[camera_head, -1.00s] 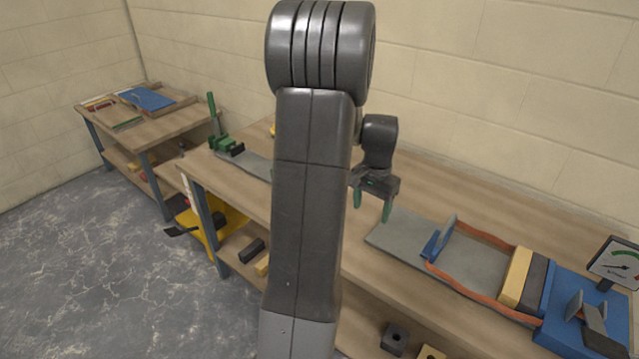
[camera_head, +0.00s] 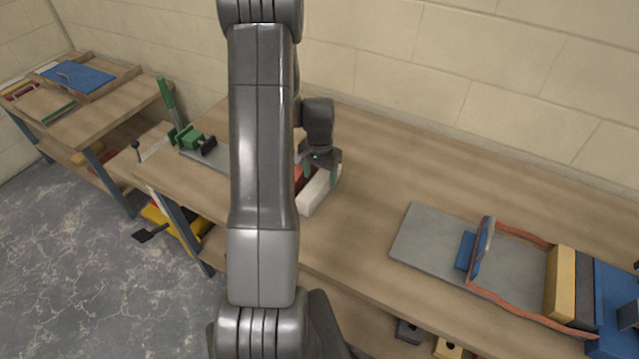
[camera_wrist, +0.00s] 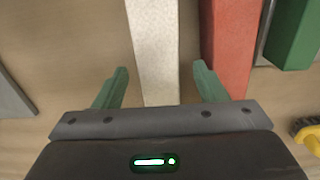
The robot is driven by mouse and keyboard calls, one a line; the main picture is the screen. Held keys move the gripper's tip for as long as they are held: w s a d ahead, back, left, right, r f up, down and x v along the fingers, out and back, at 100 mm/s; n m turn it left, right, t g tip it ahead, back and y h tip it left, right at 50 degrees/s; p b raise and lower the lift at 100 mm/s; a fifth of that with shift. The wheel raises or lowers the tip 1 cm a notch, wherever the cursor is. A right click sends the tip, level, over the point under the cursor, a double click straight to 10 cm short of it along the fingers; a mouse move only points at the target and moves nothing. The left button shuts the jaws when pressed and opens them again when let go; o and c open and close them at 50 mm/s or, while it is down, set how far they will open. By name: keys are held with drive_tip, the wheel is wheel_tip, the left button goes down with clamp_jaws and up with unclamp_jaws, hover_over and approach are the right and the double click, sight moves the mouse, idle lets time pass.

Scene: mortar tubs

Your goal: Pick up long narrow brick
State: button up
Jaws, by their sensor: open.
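A long, narrow whitish brick (camera_head: 313,196) lies on the workbench, partly behind my arm in the head view. In the wrist view the brick (camera_wrist: 153,45) runs up the picture between the green fingers. My gripper (camera_head: 321,176) is open over the brick, one finger on each side. In the wrist view my gripper (camera_wrist: 161,85) shows a gap between each finger and the brick. Whether the fingertips reach down beside it is hard to tell.
A red brick (camera_wrist: 230,40) lies close to the right finger in the wrist view, with a green object (camera_wrist: 295,32) beyond it. In the head view a grey plate (camera_head: 415,243) and a blue gauge rig (camera_head: 612,300) occupy the bench's right side. A green lever tool (camera_head: 186,136) stands left.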

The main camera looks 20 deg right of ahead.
drive_tip(key=shift+f, duration=1.05)
drive_tip(key=shift+s, duration=0.1)
drive_tip(key=shift+c, duration=0.4)
clamp_jaws()
drive_tip(key=shift+r, duration=0.15)
